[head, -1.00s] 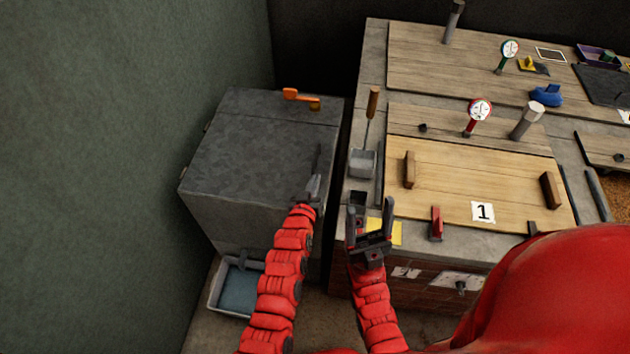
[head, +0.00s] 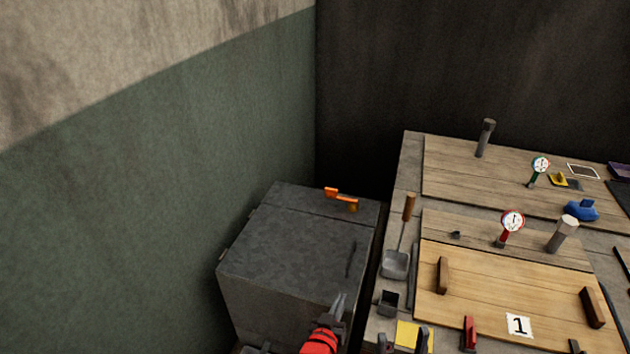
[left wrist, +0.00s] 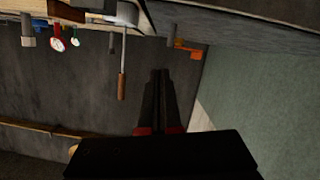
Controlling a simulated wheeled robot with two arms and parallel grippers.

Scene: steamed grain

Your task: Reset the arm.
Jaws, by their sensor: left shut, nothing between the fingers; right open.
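My left gripper (head: 336,310) is at the bottom of the head view, in front of the dark grey box (head: 297,247). It is shut and empty; its closed fingers also show in the left wrist view (left wrist: 159,80). My right gripper (head: 403,341) shows only its fingertips at the bottom edge of the head view, by a yellow square. Its fingertips stand apart and nothing is seen between them. The rest of the right arm is out of the picture.
An orange handle (head: 341,197) lies on the grey box. A wooden-handled scoop (head: 396,263) rests on the worktop's left edge. A wooden lid marked 1 (head: 500,290), gauges and a blue item (head: 581,210) are to the right. A green wall (head: 170,200) borders the left.

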